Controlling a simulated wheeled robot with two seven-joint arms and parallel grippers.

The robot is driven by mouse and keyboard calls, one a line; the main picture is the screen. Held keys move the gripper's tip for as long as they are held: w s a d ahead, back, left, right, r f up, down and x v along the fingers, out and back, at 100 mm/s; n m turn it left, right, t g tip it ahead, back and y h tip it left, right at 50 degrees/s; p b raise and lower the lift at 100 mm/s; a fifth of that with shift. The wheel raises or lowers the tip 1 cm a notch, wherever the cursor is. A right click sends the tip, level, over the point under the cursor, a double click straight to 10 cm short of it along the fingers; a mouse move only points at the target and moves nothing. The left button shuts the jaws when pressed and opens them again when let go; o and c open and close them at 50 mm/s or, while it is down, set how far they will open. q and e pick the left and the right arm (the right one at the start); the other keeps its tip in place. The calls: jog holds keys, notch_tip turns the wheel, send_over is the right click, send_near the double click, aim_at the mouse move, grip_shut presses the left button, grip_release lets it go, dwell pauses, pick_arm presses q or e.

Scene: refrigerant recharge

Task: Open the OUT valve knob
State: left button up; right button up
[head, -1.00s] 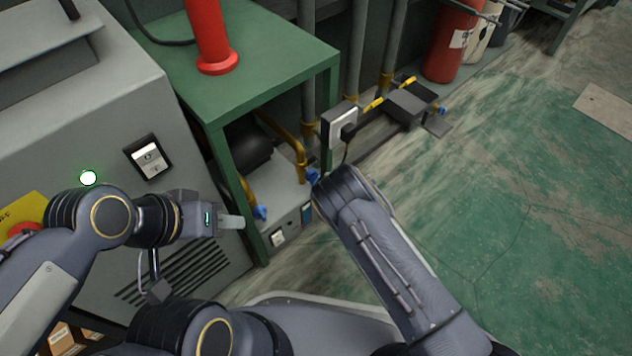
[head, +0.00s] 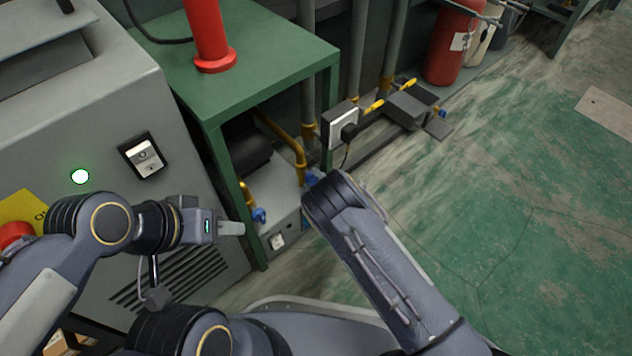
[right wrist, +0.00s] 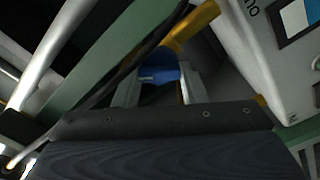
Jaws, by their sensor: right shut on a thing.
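Two blue valve knobs sit on yellow pipes at the grey unit (head: 284,212) under the green table. The nearer left knob (head: 259,215) is by the table leg. The farther right knob (head: 312,178) is beside my right arm. In the right wrist view, a blue knob (right wrist: 158,73) on a yellow pipe sits between the fingers of my right gripper (right wrist: 160,88), which is shut on it. That gripper is hidden behind my arm in the head view. My left gripper (head: 231,228) is near the left knob, with nothing visible in it; its finger gap cannot be seen.
The green table (head: 255,50) and its leg stand close to both arms. A red cylinder (head: 205,35) stands on it. A grey cabinet (head: 95,110) with a switch (head: 143,155) is at left. A socket (head: 341,126) with a plug is behind. Open floor lies at right.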

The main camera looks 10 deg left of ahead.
jog(key=shift+w+d+r+m, duration=0.1)
jog(key=shift+m, duration=0.6)
jog(key=shift+m+p, duration=0.3)
jog(key=shift+m, duration=0.5)
jog(key=o, duration=1)
